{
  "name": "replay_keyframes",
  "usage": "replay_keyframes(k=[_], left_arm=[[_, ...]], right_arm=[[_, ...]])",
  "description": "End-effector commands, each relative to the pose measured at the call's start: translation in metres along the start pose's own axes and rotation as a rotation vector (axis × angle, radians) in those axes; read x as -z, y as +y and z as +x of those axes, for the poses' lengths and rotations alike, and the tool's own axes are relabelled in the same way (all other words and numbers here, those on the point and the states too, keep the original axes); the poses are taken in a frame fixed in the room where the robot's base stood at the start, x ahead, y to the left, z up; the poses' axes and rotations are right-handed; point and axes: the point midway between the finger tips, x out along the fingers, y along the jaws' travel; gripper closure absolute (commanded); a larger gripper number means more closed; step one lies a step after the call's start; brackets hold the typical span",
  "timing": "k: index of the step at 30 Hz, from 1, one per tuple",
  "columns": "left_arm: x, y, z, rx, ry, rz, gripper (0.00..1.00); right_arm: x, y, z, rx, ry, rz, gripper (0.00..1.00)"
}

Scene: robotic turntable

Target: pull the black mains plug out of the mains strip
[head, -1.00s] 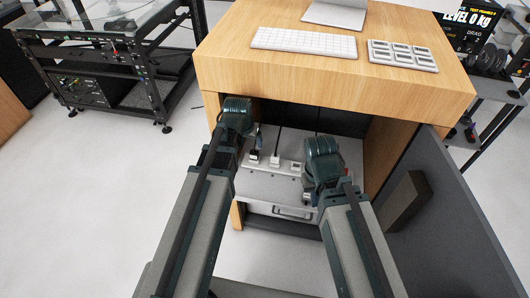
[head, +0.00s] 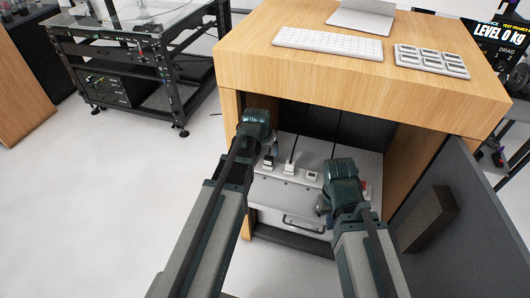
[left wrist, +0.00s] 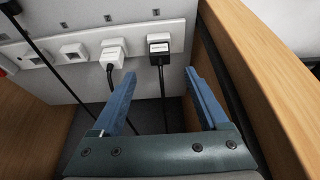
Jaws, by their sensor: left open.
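In the head view the plug (head: 268,160) shows small, just below my left gripper. My left gripper (left wrist: 160,74) is open, its blue fingers pointing at the strip. The plug lies ahead of the gap between the fingertips, and the fingers look clear of it.
A white plug (left wrist: 114,48) with a dark cable sits beside the black one. The wooden desk top (head: 355,75) overhangs the cabinet. A grey open door (head: 445,225) is at the right.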

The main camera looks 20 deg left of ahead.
Motion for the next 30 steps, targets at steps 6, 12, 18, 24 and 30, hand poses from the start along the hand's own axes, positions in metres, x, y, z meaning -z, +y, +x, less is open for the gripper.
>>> replay_keyframes(k=[6,12,18,24,30], left_arm=[[-0.002,0.0,0.042,0.0,0.0,0.0,0.22],[-0.001,0.0,0.07,0.0,0.0,0.0,0.22],[-0.001,0.0,0.083,0.0,0.0,0.0,0.22],[0.0,0.0,0.082,0.0,0.0,0.0,0.22],[0.0,0.0,0.082,0.0,0.0,0.0,0.44]], right_arm=[[0.002,-0.004,0.039,0.0,0.0,0.0,1.0],[0.004,-0.006,0.065,0.0,0.0,0.0,1.0],[0.004,-0.007,0.076,0.0,0.0,0.0,1.0],[0.004,-0.007,0.075,0.0,0.0,0.0,1.0],[0.004,-0.007,0.075,0.0,0.0,0.0,1.0]])
